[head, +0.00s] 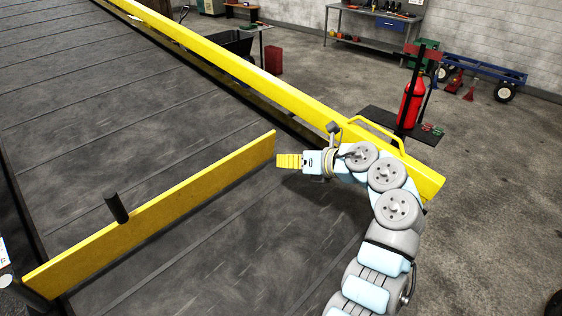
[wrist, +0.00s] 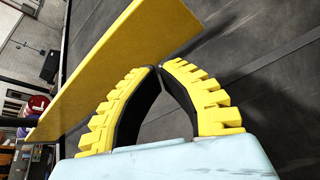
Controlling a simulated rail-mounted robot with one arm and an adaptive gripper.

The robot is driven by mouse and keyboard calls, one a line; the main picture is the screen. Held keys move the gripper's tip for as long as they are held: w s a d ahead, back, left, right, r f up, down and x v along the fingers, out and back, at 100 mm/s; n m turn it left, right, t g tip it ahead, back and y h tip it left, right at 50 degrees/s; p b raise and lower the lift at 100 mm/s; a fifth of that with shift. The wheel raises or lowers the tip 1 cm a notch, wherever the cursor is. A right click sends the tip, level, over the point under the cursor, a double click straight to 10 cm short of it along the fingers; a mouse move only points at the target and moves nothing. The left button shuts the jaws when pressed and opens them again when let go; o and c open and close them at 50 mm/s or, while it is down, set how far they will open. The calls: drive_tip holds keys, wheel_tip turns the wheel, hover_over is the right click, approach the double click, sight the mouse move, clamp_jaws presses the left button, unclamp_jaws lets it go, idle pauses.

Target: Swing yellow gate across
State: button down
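The yellow gate (head: 165,205) is a long flat board standing on edge over the dark belt (head: 90,110). It runs slantwise from the lower left toward the yellow side rail, and its free end stops short of the rail. A black upright peg (head: 116,207) rises by the gate, nearer its left end. My gripper (head: 278,160) is just right of the gate's free end, low over the belt. In the wrist view my gripper (wrist: 158,67) has its yellow-and-black fingertips together with nothing between them. The gate (wrist: 115,65) shows behind and left of them. I cannot tell whether they touch it.
The yellow side rail (head: 265,85) runs along the belt's right side, with a raised handle-like bar (head: 375,132) near my arm. Beyond it stand a red fire extinguisher (head: 411,102), a blue cart (head: 485,70) and a workbench (head: 372,18). The belt around the gate is clear.

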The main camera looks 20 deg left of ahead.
drive_tip(key=d+n+h, duration=0.4)
drive_tip(key=d, duration=0.2)
drive_tip(key=shift+t, duration=0.3)
drive_tip(key=x, duration=0.3)
drive_tip(key=p+x, duration=0.1)
drive_tip(key=x, duration=0.5)
drive_tip(key=shift+s+a+r+p, duration=0.15)
drive_tip(key=shift+s+a+p, duration=0.1)
drive_tip(key=shift+a+p, duration=0.15)
drive_tip(key=a, duration=0.1)
drive_tip(key=w+a+p, duration=0.1)
drive_tip(key=shift+w+a+r, duration=0.2)
drive_tip(key=shift+a, duration=0.2)
drive_tip(key=shift+w+a, duration=0.2)
drive_tip(key=shift+a, duration=0.25)
drive_tip(key=shift+f, duration=0.1)
